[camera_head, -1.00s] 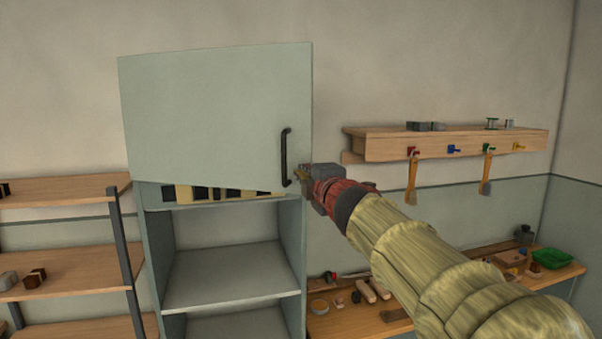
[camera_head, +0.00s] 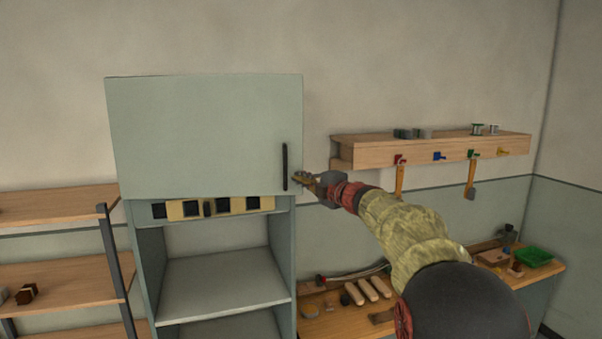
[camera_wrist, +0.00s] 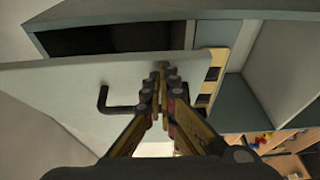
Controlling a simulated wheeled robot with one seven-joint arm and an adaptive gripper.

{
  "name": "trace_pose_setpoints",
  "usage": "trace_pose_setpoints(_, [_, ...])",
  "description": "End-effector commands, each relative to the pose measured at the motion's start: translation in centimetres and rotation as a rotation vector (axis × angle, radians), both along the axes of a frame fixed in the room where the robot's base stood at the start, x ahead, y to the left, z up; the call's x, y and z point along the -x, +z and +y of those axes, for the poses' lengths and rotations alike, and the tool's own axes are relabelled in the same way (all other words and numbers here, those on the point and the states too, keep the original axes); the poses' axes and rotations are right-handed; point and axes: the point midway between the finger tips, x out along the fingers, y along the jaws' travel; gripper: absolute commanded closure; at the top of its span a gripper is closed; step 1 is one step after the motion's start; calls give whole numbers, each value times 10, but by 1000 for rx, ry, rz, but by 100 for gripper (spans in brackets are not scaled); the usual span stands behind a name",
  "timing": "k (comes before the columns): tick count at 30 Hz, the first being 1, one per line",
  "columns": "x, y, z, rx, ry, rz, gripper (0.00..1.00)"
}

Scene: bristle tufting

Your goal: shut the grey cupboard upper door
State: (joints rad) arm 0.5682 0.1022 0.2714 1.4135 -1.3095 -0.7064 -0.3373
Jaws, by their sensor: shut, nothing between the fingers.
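The grey cupboard's upper door (camera_head: 200,130) is a flat grey-green panel with a dark upright handle (camera_head: 285,166) near its right edge. In the wrist view the door (camera_wrist: 75,85) stands ajar, with the cupboard's dark inside (camera_wrist: 115,40) showing past its edge. The handle also shows there (camera_wrist: 104,102), left of the fingers. My gripper (camera_head: 299,178) is at the door's right edge, just right of the handle. In the wrist view its closed, empty fingertips (camera_wrist: 161,76) overlap the door face near its edge; whether they touch is unclear.
Below the door are a strip with dark squares (camera_head: 215,207) and open shelves (camera_head: 220,280). A wooden shelf unit (camera_head: 60,204) stands left. At right, a wall rack (camera_head: 430,148) with hanging brushes sits above a cluttered workbench (camera_head: 335,325). The wall above is clear.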

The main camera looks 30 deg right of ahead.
Motion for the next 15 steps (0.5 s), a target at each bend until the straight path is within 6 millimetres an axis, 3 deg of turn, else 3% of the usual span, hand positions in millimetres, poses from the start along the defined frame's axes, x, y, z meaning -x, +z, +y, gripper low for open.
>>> trace_pose_setpoints(15, [-89,3,-39,-1,115,2,100])
